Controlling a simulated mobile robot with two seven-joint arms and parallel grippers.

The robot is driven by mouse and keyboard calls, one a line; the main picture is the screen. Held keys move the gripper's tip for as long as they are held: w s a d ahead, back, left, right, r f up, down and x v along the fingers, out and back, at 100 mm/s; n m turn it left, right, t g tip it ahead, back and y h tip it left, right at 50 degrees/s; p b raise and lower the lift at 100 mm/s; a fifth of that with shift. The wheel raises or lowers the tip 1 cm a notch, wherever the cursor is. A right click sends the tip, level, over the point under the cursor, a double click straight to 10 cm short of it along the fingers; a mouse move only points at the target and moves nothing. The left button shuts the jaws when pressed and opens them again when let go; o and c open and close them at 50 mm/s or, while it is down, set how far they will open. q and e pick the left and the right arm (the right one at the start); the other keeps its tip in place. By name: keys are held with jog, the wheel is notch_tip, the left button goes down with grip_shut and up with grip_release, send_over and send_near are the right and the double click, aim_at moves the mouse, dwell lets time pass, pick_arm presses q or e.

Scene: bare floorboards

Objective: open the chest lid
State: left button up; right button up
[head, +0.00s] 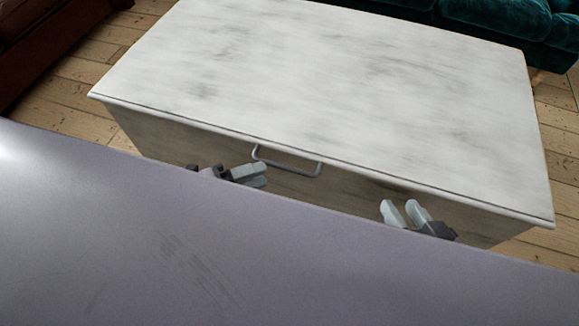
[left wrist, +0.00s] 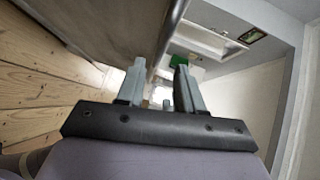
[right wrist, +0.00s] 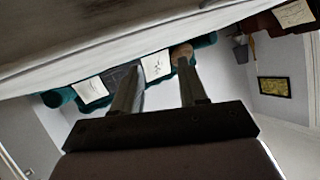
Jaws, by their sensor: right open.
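The chest has a pale, grey-streaked lid (head: 330,75) that lies closed on its wooden body (head: 150,135). A grey metal bar handle (head: 288,173) sits at the middle of the front, just under the lid edge. My left gripper (head: 264,175) is open just left of the handle, its fingers pointing towards it; I cannot tell whether they touch. In the left wrist view its fingers (left wrist: 158,62) stand apart beside the chest. My right gripper (head: 398,205) is open and empty in front of the chest, right of the handle. Its spread fingers also show in the right wrist view (right wrist: 160,68), below the lid's edge.
A teal sofa (head: 490,20) stands behind the chest at the upper right. A brown-red piece of furniture (head: 40,35) is at the upper left. Bare floorboards (head: 85,90) show left of the chest. My own body covers the lower part of the head view.

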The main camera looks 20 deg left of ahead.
aim_at(283, 166)
pick_arm(q)
jog(key=shift+b+x, duration=0.65)
jog(key=shift+x, duration=2.95)
jog(key=shift+s, duration=0.1)
grip_shut()
